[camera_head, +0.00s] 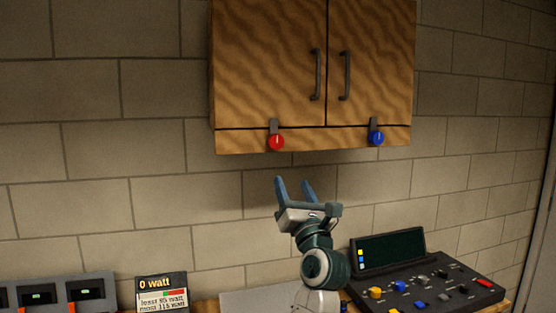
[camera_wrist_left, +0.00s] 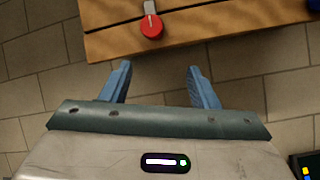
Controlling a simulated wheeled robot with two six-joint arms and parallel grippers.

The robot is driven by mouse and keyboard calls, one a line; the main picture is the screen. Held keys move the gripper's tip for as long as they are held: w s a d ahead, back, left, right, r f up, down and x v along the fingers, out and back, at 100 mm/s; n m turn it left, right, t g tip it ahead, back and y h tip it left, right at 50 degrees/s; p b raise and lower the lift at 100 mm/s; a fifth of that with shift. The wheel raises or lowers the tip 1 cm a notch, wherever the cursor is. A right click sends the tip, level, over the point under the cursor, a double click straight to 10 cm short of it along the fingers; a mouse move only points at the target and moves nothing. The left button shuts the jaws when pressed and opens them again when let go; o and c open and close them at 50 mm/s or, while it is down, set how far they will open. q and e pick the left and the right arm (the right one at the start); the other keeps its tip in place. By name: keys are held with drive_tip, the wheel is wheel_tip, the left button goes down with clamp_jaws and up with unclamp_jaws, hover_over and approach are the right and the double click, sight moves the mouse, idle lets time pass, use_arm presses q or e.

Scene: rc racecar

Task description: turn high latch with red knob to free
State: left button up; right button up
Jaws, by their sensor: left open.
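The high latch with the red knob (camera_head: 276,142) is on the lower edge of the wooden wall cabinet (camera_head: 265,60), under its left door. Its grey bar (camera_head: 273,125) points up across the door's bottom edge. My left gripper (camera_head: 294,184) is open and empty, below the red knob and a little to its right, fingers pointing up. In the left wrist view the red knob (camera_wrist_left: 151,26) lies beyond and between the two blue fingers (camera_wrist_left: 158,75), apart from them. My right gripper is not in view.
A second latch with a blue knob (camera_head: 376,138) is under the right door. Two dark door handles (camera_head: 315,75) hang above. A control console (camera_head: 425,280), a "0 watt" sign (camera_head: 162,293) and grey meter boxes (camera_head: 60,293) stand below. The wall between is clear.

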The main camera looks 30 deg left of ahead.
sight(277, 143)
use_arm(q)
drive_tip(key=w+a+r+n+p, duration=0.1)
drive_tip(key=a+r+p, duration=0.1)
drive_tip(key=r, duration=0.1)
drive_tip(key=w+a+r+n+h+p, duration=0.1)
drive_tip(key=w+a+r+p, duration=0.1)
drive_tip(key=r, duration=0.1)
drive_tip(key=w+a+r+n+g+p, duration=0.1)
drive_tip(key=a+r+p, duration=0.1)
drive_tip(key=a, duration=0.1)
drive_tip(key=shift+w+r, duration=0.3)
drive_tip(key=shift+r, duration=0.1)
drive_tip(key=shift+w+a+r+h+p, duration=0.1)
drive_tip(key=shift+w+a+h+p, duration=0.2)
drive_tip(key=shift+w+a, duration=0.25)
drive_tip(key=shift+c, duration=0.2)
